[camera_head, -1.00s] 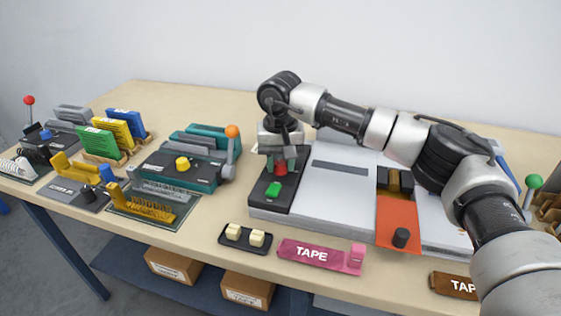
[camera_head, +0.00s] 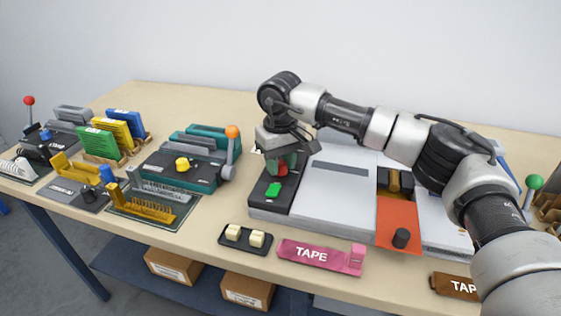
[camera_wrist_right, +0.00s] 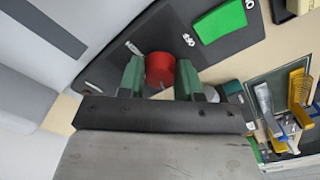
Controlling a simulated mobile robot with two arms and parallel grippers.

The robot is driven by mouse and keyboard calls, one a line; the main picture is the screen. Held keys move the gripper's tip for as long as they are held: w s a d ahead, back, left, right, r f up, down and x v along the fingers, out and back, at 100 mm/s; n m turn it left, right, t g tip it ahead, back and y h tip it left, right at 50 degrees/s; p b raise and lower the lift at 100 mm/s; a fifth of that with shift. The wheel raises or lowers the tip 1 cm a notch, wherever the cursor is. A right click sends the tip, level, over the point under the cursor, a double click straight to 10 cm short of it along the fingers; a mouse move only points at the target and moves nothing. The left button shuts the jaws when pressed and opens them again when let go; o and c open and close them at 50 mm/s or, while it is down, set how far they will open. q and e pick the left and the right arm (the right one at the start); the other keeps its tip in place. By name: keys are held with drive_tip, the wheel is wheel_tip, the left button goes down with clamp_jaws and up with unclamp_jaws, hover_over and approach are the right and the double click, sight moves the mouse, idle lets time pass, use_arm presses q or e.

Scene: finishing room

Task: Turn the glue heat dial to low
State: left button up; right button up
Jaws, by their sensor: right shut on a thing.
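The red dial (camera_head: 283,170) sits on the black control panel (camera_head: 262,203) at the left end of the large grey machine. My right gripper (camera_head: 282,162) points down over it and is shut on it. In the right wrist view the red dial (camera_wrist_right: 160,68) is between the two green fingers of the right gripper (camera_wrist_right: 160,80). Small white markings (camera_wrist_right: 133,48) are printed beside the dial, but I cannot read them clearly. The dial's pointer is not clear to me. My left gripper is not in view.
A green switch (camera_head: 273,189) is on the same panel, close in front of the dial. A teal binding machine (camera_head: 181,165) with an orange-knobbed lever (camera_head: 232,132) stands to the left. Pink tape (camera_head: 312,253) and a two-button box (camera_head: 245,238) lie in front.

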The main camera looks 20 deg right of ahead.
sight(281, 163)
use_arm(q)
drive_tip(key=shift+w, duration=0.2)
use_arm(e)
drive_tip(key=o, duration=0.9)
drive_tip(key=shift+r, duration=0.2)
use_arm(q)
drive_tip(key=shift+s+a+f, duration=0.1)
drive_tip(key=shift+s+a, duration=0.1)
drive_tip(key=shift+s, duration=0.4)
use_arm(e)
wheel_tip(281, 163, up, 10)
drive_tip(key=shift+r, duration=0.2)
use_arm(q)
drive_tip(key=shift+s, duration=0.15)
use_arm(e)
drive_tip(key=shift+f, duration=0.1)
